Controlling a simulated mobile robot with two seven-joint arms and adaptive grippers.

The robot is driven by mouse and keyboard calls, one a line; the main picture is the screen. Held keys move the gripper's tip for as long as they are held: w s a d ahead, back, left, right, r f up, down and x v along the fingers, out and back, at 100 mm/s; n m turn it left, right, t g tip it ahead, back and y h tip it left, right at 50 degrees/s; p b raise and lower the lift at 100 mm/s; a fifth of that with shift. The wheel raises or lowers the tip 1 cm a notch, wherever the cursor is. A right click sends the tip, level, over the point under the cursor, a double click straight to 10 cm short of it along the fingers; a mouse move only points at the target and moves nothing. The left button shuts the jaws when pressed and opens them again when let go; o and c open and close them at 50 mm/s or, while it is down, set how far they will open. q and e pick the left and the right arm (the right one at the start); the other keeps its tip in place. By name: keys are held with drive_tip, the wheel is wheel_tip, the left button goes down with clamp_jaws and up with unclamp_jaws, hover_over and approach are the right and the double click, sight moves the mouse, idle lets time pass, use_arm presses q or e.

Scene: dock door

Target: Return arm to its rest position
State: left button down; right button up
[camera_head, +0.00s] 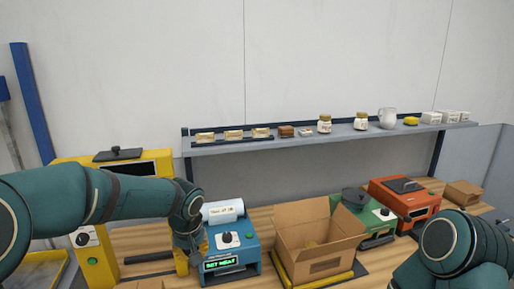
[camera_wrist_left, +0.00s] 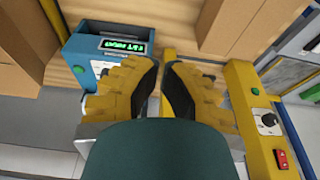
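My left arm (camera_head: 100,205) reaches in from the left in the head view and bends down at the wrist. Its yellow-fingered gripper (camera_head: 182,262) hangs beside the left side of the blue sealer-like machine (camera_head: 233,240). In the left wrist view the gripper (camera_wrist_left: 161,68) points down, with its black-padded fingertips close together and nothing seen between them. The blue machine (camera_wrist_left: 92,40) is at the upper left there, apart from the tips as far as I can tell. My right arm (camera_head: 465,250) shows at the lower right of the head view; its gripper is out of view.
The wooden bench (camera_head: 150,272) holds an open cardboard box (camera_head: 318,250), a green machine (camera_head: 378,228), a red machine (camera_head: 405,203) and a small closed carton (camera_head: 463,193). A tall yellow machine (camera_head: 98,262) stands at left. A shelf (camera_head: 340,133) with jars and packets runs behind.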

use_arm(q)
drive_tip(key=s+d+f+h+b, duration=0.1)
drive_tip(key=s+f, duration=0.1)
drive_tip(key=f, duration=0.5)
drive_tip(key=s+d+f+m+h+b, duration=0.1)
drive_tip(key=d+f, duration=0.1)
drive_tip(key=f, duration=0.5)
drive_tip(key=s+d+f+g+h+b, duration=0.1)
drive_tip(key=s+d+f+b, duration=0.1)
drive_tip(key=f, duration=0.5)
drive_tip(key=shift+s+f+m, duration=0.35)
drive_tip(key=shift+m, duration=0.05)
drive_tip(key=s+d+f+h+b, duration=0.1)
drive_tip(key=s+f+b, duration=0.3)
drive_tip(key=s+f, duration=1.1)
drive_tip(key=shift+f+h, duration=0.3)
drive_tip(key=shift+f, duration=0.2)
use_arm(e)
wheel_tip(320, 180, down, 9)
drive_tip(key=shift+a, duration=0.25)
